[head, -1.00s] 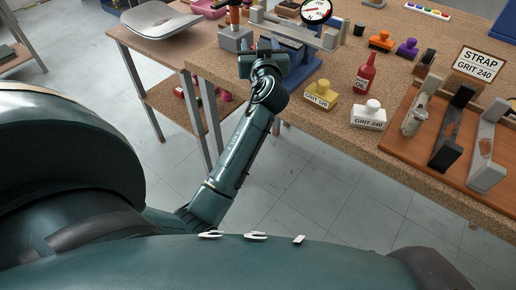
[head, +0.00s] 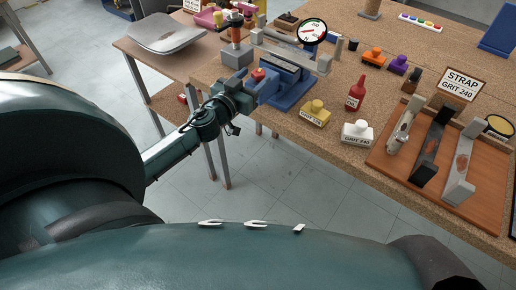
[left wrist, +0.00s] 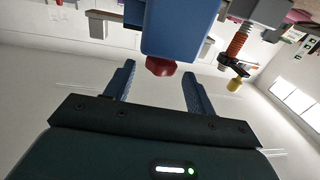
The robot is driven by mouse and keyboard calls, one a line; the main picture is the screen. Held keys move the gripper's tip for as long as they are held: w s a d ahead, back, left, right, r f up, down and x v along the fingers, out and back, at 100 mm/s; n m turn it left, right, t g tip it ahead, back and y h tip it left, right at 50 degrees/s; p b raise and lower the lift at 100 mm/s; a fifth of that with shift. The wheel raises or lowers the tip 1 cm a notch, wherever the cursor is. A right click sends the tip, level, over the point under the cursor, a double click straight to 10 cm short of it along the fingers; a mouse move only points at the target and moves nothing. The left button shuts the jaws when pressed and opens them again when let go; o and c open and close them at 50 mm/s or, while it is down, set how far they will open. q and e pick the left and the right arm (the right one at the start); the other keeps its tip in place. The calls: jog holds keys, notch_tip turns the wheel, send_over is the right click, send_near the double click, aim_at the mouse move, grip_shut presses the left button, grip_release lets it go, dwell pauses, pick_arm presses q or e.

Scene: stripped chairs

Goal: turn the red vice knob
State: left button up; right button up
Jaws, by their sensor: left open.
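The blue vice (head: 289,88) stands at the near left edge of the cork-topped bench. Its red knob (head: 258,74) shows on the side facing my left arm. In the left wrist view the red knob (left wrist: 161,67) sits under the blue vice body (left wrist: 180,28), roughly midway between the fingers but beyond their tips. My left gripper (head: 250,91) is open and empty, close to the knob; it also shows in the left wrist view (left wrist: 158,74). I see no contact between the fingers and the knob. My right gripper is not in view.
A yellow block (head: 314,112), a red bottle (head: 355,96) and a white block (head: 357,132) stand right of the vice. A round dial (head: 312,32) is behind it. A grey seat shell (head: 166,33) lies on the left table. The floor before the bench is clear.

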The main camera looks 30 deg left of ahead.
pick_arm(q)
jog(key=s+f+b, duration=0.1)
jog(key=s+b, duration=0.1)
jog(key=s, duration=0.8)
jog(key=s+d+f+m+g+h, duration=0.1)
jog(key=s+d+f+g, duration=0.2)
jog(key=d+f, duration=0.4)
jog(key=s+d+f+m+g+h+b, duration=0.1)
jog(key=s+d+f+g, duration=0.1)
jog(key=s+d+f, duration=0.4)
notch_tip(320, 180, down, 4)
jog(key=shift+s+d+f+g, duration=0.15)
jog(key=shift+d+g, duration=0.25)
jog(key=shift+d, duration=0.4)
